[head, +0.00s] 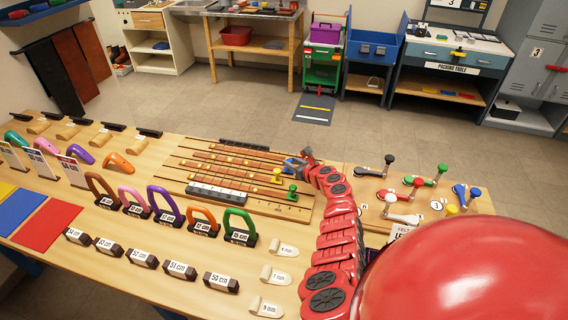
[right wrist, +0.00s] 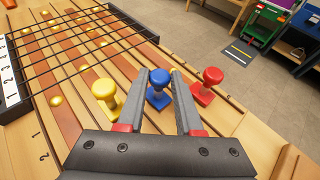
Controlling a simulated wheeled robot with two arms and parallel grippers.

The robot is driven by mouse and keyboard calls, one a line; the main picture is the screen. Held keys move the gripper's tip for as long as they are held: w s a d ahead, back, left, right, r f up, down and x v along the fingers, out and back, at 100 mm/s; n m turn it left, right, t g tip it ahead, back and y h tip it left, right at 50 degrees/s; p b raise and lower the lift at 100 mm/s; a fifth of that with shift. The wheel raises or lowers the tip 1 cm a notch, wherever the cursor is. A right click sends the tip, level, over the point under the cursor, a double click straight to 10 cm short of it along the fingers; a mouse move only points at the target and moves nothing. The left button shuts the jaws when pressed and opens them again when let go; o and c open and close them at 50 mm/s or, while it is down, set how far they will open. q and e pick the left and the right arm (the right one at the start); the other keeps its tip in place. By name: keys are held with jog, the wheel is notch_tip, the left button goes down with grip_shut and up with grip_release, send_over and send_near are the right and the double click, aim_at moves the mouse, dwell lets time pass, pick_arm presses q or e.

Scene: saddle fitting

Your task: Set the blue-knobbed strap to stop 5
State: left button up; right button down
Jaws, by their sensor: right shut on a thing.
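The strap board (head: 200,170) lies on the long wooden table, with parallel brown straps, gold studs and thin dark bars across them. In the right wrist view, the blue knob (right wrist: 158,88) stands between the fingers of my right gripper (right wrist: 160,78), which is shut on it. A yellow knob (right wrist: 105,92) is to its left and a red knob (right wrist: 208,84) to its right, both outside the fingers. In the head view my right gripper (head: 297,164) is at the board's right end and partly hides the blue knob. My left gripper is out of view.
A numbered dark block (head: 217,194) sits on the board; its numbers are partly visible in the right wrist view. A green knob (head: 292,190) stands close to my arm. Coloured arched handles (head: 202,221) stand in front of the board. Crank-like levers (head: 413,182) lie to the right.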

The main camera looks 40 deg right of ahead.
jog(key=s+d+b, duration=0.2)
jog(key=s, duration=0.1)
jog(key=s+d+b, duration=0.1)
jog(key=s+d, duration=0.2)
jog(key=shift+s+d+f+b, duration=0.1)
jog(key=shift+b, duration=0.25)
jog(key=c, duration=0.8)
grip_release()
jog(key=shift+c, duration=0.2)
jog(key=shift+s+r, duration=0.25)
jog(key=shift+s, duration=0.25)
jog(key=v, duration=1.6)
jog(key=shift+a+r+p, duration=0.2)
jog(key=shift+r+p, duration=0.05)
jog(key=shift+p, duration=0.1)
